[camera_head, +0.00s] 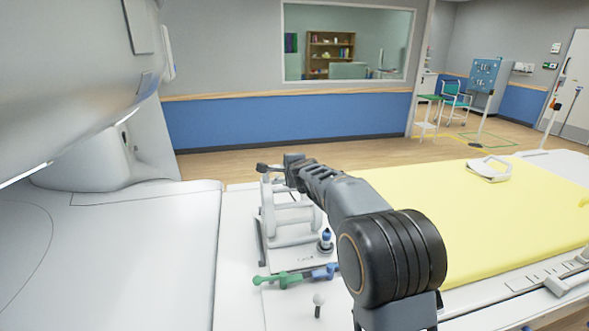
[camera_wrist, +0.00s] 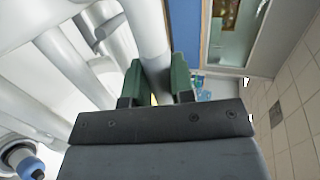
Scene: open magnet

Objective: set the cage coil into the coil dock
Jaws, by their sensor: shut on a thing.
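The cage coil (camera_head: 292,238) is a white frame of rings and bars, left of my arm in the head view. My gripper (camera_head: 270,168) is at its top. In the wrist view my gripper (camera_wrist: 157,78) has its two green-padded fingers on either side of one white bar of the cage coil (camera_wrist: 148,35), shut on it. The coil looks upright. A pale base with small lettering (camera_head: 305,258) lies at the coil's foot and may be the coil dock. I cannot tell whether the coil rests in it or hangs just above.
A blue-topped post (camera_head: 326,240) stands close right of the coil. Green (camera_head: 278,280) and blue (camera_head: 326,271) pieces and a ball-topped peg (camera_head: 318,301) are in front. The magnet housing (camera_head: 70,90) overhangs at left.

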